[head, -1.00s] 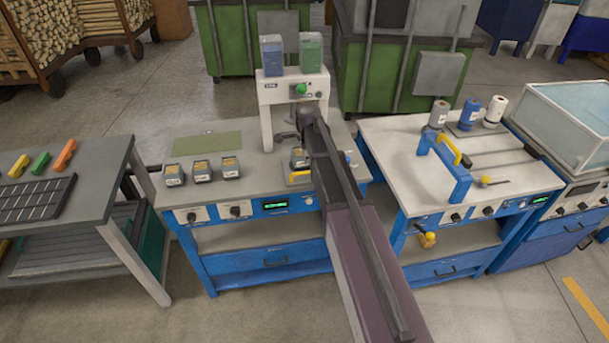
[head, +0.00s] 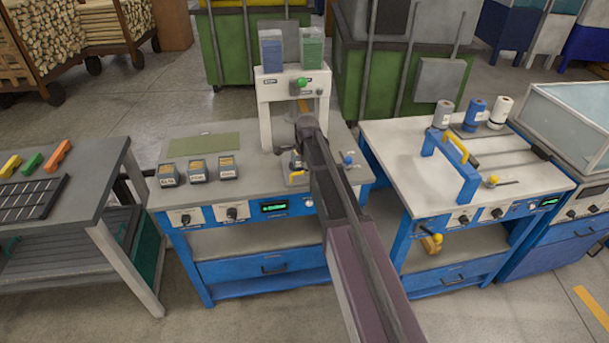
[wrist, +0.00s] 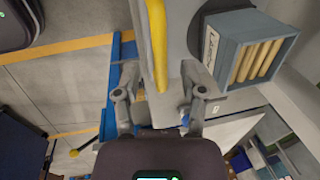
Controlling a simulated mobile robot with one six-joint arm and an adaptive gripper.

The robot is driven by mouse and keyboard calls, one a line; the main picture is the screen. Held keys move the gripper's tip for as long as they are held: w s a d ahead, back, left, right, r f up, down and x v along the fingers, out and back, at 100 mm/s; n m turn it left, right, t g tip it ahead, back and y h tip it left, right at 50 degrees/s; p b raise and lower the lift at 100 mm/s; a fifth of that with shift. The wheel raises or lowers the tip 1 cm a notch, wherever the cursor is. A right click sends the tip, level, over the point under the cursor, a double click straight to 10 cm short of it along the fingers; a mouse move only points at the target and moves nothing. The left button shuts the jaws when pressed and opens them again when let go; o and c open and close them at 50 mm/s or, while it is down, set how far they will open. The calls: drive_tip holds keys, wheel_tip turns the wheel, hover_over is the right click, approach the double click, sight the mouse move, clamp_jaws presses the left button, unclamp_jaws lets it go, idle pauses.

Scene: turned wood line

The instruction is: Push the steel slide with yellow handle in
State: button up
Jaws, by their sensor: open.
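The yellow handle (wrist: 158,45) of the steel slide runs between my gripper's spread fingers in the wrist view; I cannot tell whether they touch it. The grey steel slide (wrist: 180,35) shows beside it. My gripper (wrist: 160,76) is open. In the head view my arm hides most of the gripper and the slide's right part.
A blue-grey box of wooden dowels (wrist: 252,48) stands close to my right finger in the wrist view. Several small labelled boxes (head: 197,170) stand left on the middle bench. A blue frame with a yellow handle (head: 452,165) is on the right bench.

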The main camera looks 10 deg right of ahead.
drive_tip(key=shift+w+f+b, duration=0.15)
drive_tip(key=shift+f+b, duration=0.45)
drive_tip(key=shift+f, duration=0.25)
clamp_jaws()
